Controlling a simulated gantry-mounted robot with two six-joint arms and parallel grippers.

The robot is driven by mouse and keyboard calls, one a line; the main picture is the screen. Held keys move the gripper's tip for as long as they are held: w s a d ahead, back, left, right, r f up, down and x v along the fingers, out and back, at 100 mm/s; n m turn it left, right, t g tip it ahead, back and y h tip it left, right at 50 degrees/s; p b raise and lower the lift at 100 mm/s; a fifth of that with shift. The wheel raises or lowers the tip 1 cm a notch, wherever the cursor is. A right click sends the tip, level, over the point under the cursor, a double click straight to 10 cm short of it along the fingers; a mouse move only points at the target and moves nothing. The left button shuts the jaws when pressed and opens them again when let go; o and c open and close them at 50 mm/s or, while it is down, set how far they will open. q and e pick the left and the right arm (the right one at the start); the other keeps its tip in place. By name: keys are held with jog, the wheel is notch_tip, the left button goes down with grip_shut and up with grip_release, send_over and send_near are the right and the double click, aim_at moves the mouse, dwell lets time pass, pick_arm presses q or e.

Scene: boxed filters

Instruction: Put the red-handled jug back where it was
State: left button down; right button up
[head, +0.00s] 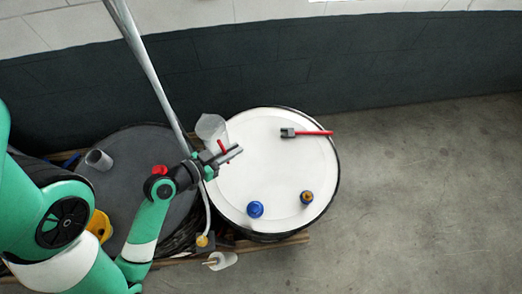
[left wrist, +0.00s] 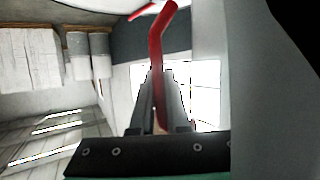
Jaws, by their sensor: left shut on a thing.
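The red-handled jug is pale and translucent; its body (head: 210,127) shows in the head view at the left edge of the white drum lid. My left gripper (head: 228,157) is shut on its red handle (head: 222,146). The handle (left wrist: 156,55) also stands between the two fingers in the left wrist view. The jug appears held above the lid's edge; I cannot tell whether its base touches anything. Its lower part is partly hidden by the gripper. My right gripper is in neither view.
The white drum lid (head: 265,170) carries a red-handled tool (head: 310,133), a blue cap-like thing (head: 255,210) and a small dark bottle (head: 307,198). A dark drum (head: 130,150) with a grey cup (head: 98,160) stands left. A white container (head: 222,261) lies in front. Floor at right is clear.

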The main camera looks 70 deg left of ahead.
pick_arm(q)
jog(key=w+a+f+b, duration=0.1)
jog(key=w+f+b, duration=0.7)
jog(key=w+f, duration=0.4)
jog(key=shift+f, duration=0.15)
jog(key=c, duration=0.9)
grip_release()
jog(key=v, duration=1.2)
